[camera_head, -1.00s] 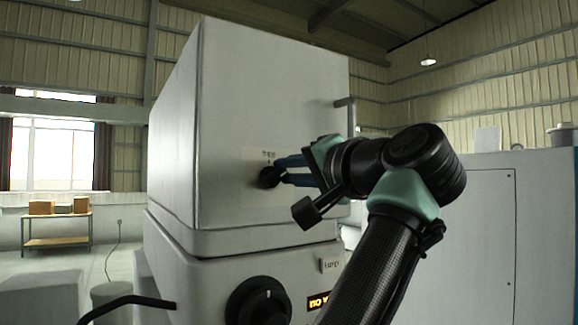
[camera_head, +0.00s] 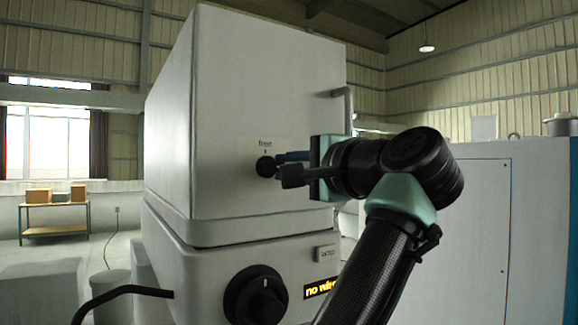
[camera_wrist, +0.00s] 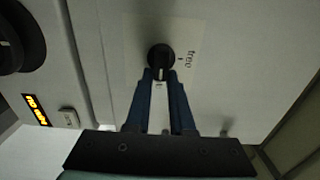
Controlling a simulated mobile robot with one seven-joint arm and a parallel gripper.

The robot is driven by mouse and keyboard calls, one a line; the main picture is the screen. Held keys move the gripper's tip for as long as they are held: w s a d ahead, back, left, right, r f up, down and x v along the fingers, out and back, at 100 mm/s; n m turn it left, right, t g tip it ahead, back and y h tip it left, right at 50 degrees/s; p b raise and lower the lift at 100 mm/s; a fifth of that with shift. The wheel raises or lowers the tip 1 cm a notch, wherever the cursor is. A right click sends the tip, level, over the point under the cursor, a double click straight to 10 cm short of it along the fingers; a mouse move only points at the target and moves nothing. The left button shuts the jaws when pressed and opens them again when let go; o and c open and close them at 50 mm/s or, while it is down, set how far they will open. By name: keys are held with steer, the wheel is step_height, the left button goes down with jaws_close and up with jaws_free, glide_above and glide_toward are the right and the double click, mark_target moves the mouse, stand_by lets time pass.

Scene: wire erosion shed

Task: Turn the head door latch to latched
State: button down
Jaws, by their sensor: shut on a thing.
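The head door latch is a round black knob (camera_head: 265,166) on the front of the pale grey head door (camera_head: 275,95). A small label reading "free" with a short tick sits just above it. In the wrist view the knob (camera_wrist: 159,56) carries a white mark on its side toward my gripper, while "free" is to its right. My gripper (camera_wrist: 161,74) has blue fingers shut on the knob, coming from the right in the head view. My wrist hides part of the fingers there. Any label beyond "free" is not visible.
A larger black dial (camera_head: 257,296) and an orange-lit display (camera_head: 320,288) sit on the machine below. A grey door handle (camera_head: 346,108) stands out at the door's right edge. A pale cabinet (camera_head: 470,240) is at right. A bench with boxes (camera_head: 55,212) stands far left.

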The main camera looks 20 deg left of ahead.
steer(key=shift+a+f, duration=0.15)
steer(key=shift+f, duration=0.05)
steer(key=c, duration=0.8)
jaws_free()
steer(key=shift+s, duration=0.1)
steer(key=shift+c, duration=0.2)
steer(key=shift+o, duration=0.3)
steer(key=shift+r, duration=0.1)
steer(key=b+v, duration=0.6)
steer(key=v, duration=0.6)
steer(key=shift+s+d, duration=0.25)
steer(key=shift+d, duration=0.1)
